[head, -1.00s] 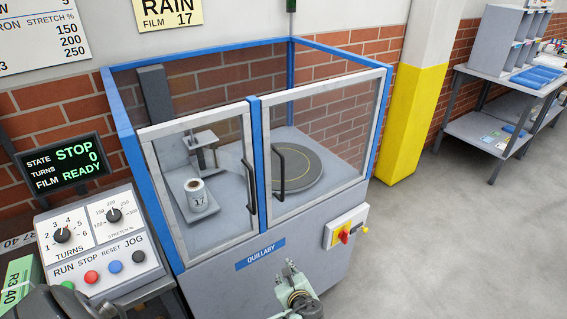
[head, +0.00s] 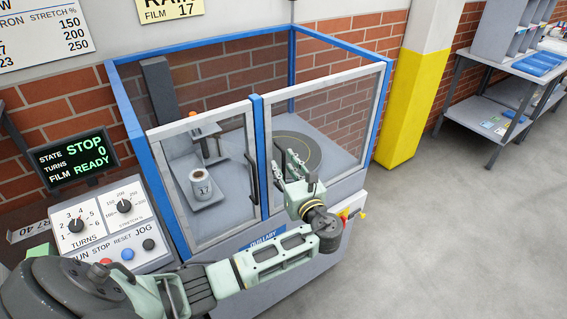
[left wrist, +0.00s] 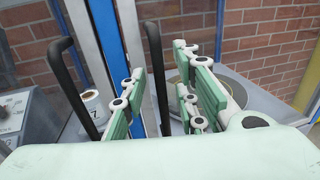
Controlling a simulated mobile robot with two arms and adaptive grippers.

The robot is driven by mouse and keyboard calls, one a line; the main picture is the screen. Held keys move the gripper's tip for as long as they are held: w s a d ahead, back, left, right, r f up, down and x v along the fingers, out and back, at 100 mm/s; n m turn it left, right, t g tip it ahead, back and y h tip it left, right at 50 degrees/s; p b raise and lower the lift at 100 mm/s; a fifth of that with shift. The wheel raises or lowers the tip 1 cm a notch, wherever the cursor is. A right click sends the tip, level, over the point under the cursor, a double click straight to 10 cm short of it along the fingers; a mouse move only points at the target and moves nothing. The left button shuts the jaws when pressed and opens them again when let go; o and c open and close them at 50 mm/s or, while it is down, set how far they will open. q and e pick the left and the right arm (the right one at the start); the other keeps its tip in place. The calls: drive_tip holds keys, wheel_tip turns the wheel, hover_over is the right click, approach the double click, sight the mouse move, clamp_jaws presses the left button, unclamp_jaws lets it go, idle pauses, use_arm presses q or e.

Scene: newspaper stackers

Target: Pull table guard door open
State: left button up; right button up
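The table guard door (head: 325,120) is the right-hand framed clear panel, in front of the round turntable (head: 297,150). It looks shut, in line with its blue frame. Its black bar handle (left wrist: 157,78) stands upright in the left wrist view. My left gripper (head: 284,165) is in front of this door at handle height. In the head view the gripper hides part of the handle. My right gripper is not in view.
The left guard door (head: 208,180) looks shut and has its own black handle (left wrist: 75,90) close beside my left finger. A film roll (head: 200,185) stands behind it. The control panel (head: 115,225) is at left. A red-yellow switch (head: 350,212) is below right. Floor at right is clear.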

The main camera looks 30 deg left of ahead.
use_arm(q)
drive_tip(key=shift+w+a, duration=0.25)
drive_tip(key=shift+a, duration=0.1)
drive_tip(key=shift+c, duration=0.5)
clamp_jaws()
